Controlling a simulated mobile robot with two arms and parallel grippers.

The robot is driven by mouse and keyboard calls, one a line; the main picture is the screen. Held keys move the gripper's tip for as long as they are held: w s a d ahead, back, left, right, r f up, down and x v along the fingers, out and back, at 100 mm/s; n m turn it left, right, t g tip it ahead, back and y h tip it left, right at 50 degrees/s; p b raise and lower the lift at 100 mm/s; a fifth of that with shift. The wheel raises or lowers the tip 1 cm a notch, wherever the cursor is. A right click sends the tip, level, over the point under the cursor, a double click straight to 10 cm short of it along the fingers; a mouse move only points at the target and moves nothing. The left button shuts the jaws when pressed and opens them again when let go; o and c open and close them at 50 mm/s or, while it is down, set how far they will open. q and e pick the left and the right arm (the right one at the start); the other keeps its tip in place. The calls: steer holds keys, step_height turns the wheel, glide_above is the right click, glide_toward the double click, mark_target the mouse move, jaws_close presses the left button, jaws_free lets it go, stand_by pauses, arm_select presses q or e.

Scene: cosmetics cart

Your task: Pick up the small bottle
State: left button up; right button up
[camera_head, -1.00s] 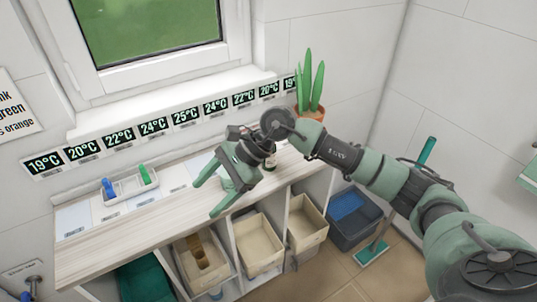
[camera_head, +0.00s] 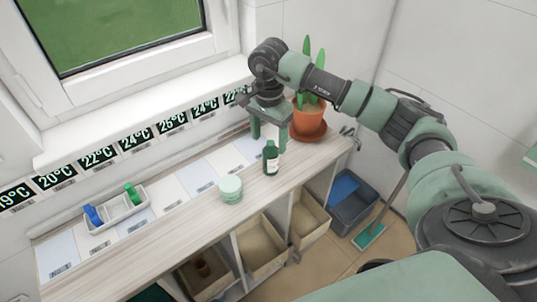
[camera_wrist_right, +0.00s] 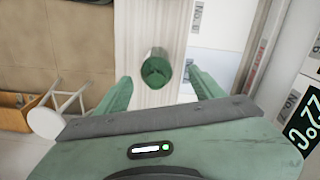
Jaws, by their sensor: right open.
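The small green bottle (camera_head: 271,159) with a pale label stands upright on the wooden counter, near its front edge. My right gripper (camera_head: 268,137) is open, pointing down, just behind and above the bottle in the head view. In the right wrist view, the bottle's round green top (camera_wrist_right: 155,67) shows beyond and between the two spread fingers (camera_wrist_right: 158,84). I see no grip on it. My left gripper is out of view.
A pale green jar (camera_head: 230,189) stands left of the bottle. A white tray (camera_head: 117,213) with blue and green items lies farther left. A potted plant (camera_head: 309,121) stands close to the right of my gripper. Bins fill the shelves below.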

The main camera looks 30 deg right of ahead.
mark_target(271, 152)
steer(key=f, duration=0.1)
steer(key=f+p, duration=0.2)
steer(key=shift+s+d+f, duration=0.15)
steer(key=shift+s+f, duration=0.15)
steer(key=shift+w+f, duration=0.1)
steer(key=shift+f, duration=0.8)
steer(key=c, duration=1.2)
jaws_close()
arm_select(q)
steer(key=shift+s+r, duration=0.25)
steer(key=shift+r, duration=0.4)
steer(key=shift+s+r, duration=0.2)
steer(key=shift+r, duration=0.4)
arm_select(e)
steer(key=shift+r, duration=0.1)
